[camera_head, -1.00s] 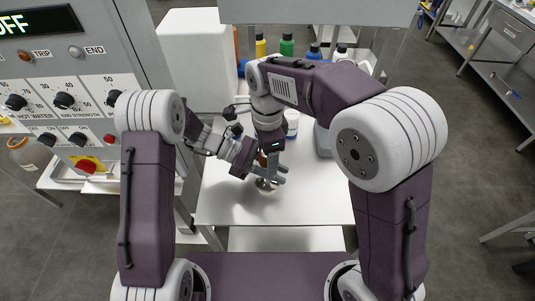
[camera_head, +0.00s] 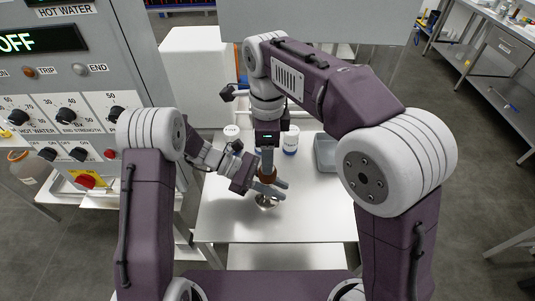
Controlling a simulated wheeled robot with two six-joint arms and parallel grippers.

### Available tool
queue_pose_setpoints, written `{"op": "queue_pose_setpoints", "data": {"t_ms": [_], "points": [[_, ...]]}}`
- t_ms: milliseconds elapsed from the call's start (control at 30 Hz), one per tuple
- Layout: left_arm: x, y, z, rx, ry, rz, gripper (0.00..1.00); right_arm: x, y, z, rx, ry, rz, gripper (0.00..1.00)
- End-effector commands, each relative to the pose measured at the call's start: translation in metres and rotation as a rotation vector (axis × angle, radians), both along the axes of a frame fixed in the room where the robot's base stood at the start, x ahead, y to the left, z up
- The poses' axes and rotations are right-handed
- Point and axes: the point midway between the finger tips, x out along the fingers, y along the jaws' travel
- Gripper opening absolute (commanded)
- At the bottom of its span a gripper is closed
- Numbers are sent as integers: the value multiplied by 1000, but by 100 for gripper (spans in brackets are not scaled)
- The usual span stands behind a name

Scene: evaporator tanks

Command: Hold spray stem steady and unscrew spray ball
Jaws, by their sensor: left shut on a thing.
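My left gripper (camera_head: 270,189) reaches in from the left, low over the white table, shut on the spray stem, which is mostly hidden by the fingers. A small silver rounded piece (camera_head: 266,202), which looks like the spray ball end, shows just below the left fingers. I cannot tell whether it touches the table. My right gripper (camera_head: 268,165) points straight down just above and behind the left one. Its fingers overlap an amber-brown thing (camera_head: 266,173) in the picture; I cannot tell whether they hold it or how far they are open.
The white table (camera_head: 315,215) is clear at its front and right. Behind the grippers stand a white jar with a blue label (camera_head: 290,140) and a grey bin (camera_head: 325,153). A control cabinet (camera_head: 85,85) stands close on the left. A white box (camera_head: 195,70) is behind.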

Motion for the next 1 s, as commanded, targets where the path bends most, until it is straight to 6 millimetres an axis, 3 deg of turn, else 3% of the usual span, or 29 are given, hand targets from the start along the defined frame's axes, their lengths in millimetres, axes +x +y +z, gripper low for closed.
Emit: {"op": "queue_pose_setpoints", "data": {"t_ms": [400, 733, 767, 967, 1000], "points": [[0, 0, -1, 1, 1, 0, 0, 0, 0, -69, -1, 2, 2, 60], [0, 0, -1, 1, 1, 0, 0, 0, 0, -76, 0, 0, 3, 60], [0, 0, -1, 1, 1, 0, 0, 0, 0, -76, 0, 0, 3, 57], [0, 0, -1, 1, 1, 0, 0, 0, 0, -76, 0, 0, 3, 2], [0, 0, -1, 1, 1, 0, 0, 0, 0, -76, 0, 0, 3, 0]]}}
